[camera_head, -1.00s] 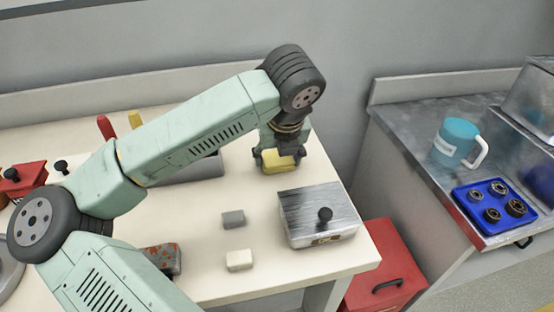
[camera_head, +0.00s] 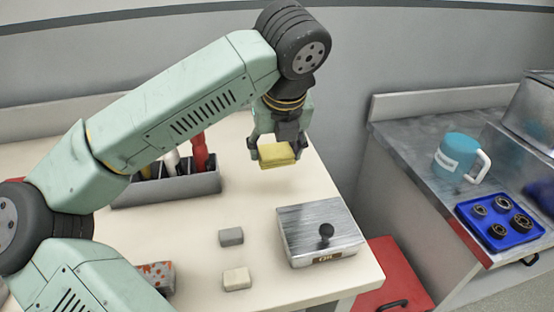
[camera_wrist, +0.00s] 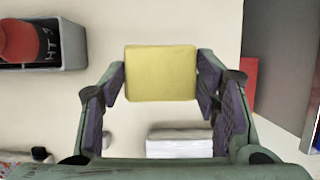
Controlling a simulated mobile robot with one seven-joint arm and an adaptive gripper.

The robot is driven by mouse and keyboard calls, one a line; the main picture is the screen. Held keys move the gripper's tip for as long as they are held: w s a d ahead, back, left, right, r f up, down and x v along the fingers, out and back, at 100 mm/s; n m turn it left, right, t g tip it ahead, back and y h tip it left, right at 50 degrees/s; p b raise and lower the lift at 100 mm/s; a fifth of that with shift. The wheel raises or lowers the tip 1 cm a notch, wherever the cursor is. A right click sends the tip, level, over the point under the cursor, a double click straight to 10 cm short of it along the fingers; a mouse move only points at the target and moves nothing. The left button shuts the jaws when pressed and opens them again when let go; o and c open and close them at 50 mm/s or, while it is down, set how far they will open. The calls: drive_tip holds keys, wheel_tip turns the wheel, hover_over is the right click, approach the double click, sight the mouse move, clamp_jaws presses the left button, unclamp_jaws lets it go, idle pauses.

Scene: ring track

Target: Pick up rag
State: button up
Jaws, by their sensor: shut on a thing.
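The rag is a folded yellow cloth (camera_head: 278,155) held between the fingers of my gripper (camera_head: 276,148), above the cream table (camera_head: 290,187). In the wrist view the rag (camera_wrist: 161,73) is a yellow square gripped at its left and right sides by the fingers. My gripper is shut on it, and the rag looks clear of the table top.
A grey bin (camera_head: 190,186) with red and white handled things stands left of the rag. A metal-lidded box (camera_head: 310,225) marked Oil sits at the table's right front. Two small blocks, grey (camera_head: 231,236) and beige (camera_head: 236,279), lie near it. A blue tray (camera_head: 490,235) is on the right counter.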

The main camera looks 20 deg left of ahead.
drive_tip(key=s+d+b, duration=0.2)
drive_tip(key=s+b, duration=0.1)
drive_tip(key=s, duration=1.3)
drive_tip(key=shift+s+d, duration=0.2)
drive_tip(key=o, duration=0.4)
drive_tip(key=c, duration=0.5)
drive_tip(key=shift+o, duration=0.2)
drive_tip(key=shift+a, duration=0.1)
